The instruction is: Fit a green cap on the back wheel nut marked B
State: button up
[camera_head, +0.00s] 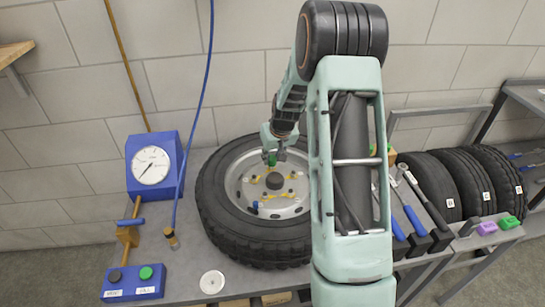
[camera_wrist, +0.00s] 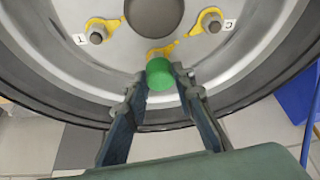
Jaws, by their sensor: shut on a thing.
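My gripper (camera_wrist: 160,76) is shut on a green cap (camera_wrist: 158,75), with a fingertip on each side of it. In the wrist view the cap is in front of a yellow pointer (camera_wrist: 163,50) on the wheel rim. The nut behind it and any B mark are hidden, and I cannot tell whether the cap touches the nut. Bare nuts marked T (camera_wrist: 97,37) and C (camera_wrist: 214,25) show to either side. In the head view my gripper (camera_head: 273,155) is over the back part of the wheel (camera_head: 222,225), which lies flat on the bench.
A blue cap (camera_head: 255,207) is at the rim's front left. A blue gauge box (camera_head: 158,167) and a button box (camera_head: 134,283) stand left. Tyres (camera_head: 462,180) fill the right rack.

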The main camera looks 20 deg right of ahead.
jog(key=shift+f+b, duration=0.8)
jog(key=shift+f, duration=0.2)
jog(key=o, duration=1.3)
jog(key=shift+r, duration=0.1)
jog(key=shift+r+p, duration=2.1)
jog(key=shift+r, duration=1.85)
